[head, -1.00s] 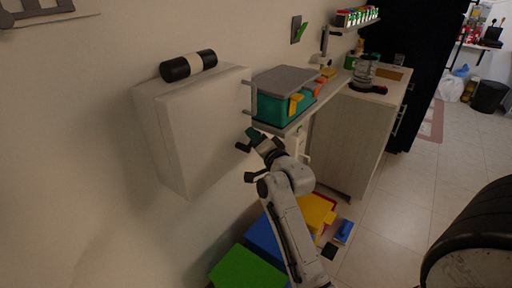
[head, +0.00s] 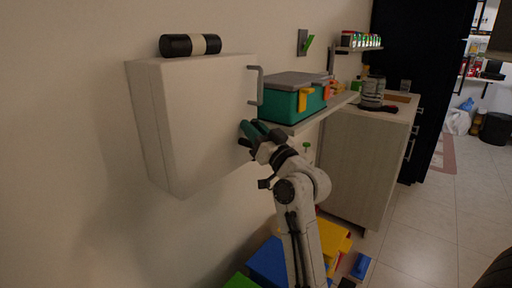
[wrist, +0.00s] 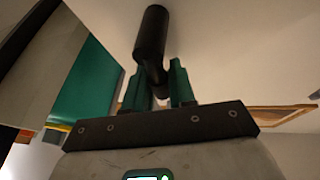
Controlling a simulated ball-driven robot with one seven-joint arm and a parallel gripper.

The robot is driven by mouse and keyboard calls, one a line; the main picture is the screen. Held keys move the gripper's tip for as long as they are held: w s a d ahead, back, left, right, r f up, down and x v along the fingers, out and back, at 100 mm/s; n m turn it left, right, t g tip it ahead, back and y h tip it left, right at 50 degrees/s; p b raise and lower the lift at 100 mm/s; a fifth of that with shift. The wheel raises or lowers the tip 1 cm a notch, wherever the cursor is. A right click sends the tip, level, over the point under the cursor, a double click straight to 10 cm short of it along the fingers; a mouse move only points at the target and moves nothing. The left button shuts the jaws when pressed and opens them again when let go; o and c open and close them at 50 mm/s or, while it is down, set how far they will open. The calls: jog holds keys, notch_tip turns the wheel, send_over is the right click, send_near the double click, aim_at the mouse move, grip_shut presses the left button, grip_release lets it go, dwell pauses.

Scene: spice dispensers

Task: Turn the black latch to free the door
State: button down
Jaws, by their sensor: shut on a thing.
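The white cabinet door (head: 215,110) is on the wall at the left in the head view and looks closed. A grey handle (head: 256,86) stands on its right side. My gripper (head: 248,134) is at the door's lower right, below the handle. In the wrist view, the black latch (wrist: 151,35) is a dark rounded bar against the pale door. The green fingers of my gripper (wrist: 158,85) are shut on its near end. In the head view the latch is mostly hidden by the fingers.
A shelf (head: 325,112) with a teal box (head: 285,104) with a grey lid is close to the right of my gripper. A black and white roll (head: 190,45) lies on the cabinet. Coloured boxes (head: 268,262) are below my arm. Open floor (head: 440,215) is at the right.

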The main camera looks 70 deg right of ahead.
jog(key=shift+w+a+f+n+t+y+b, duration=0.1)
jog(key=shift+a+n+t+y+b, duration=0.15)
jog(key=shift+n+b, duration=0.45)
jog(key=shift+w+a+f+n+t+y+b, duration=0.1)
jog(key=shift+n+t+y+b, duration=0.2)
jog(key=shift+n+b, duration=0.4)
jog(key=shift+a+r+y, duration=0.1)
jog(key=shift+r+y, duration=0.05)
jog(key=shift+y, duration=0.1)
jog(key=c, duration=1)
grip_release()
jog(key=shift+c, duration=0.2)
jog(key=shift+s, duration=0.15)
jog(key=b+v, duration=0.1)
jog(key=v, duration=0.9)
jog(key=shift+s+a, duration=0.2)
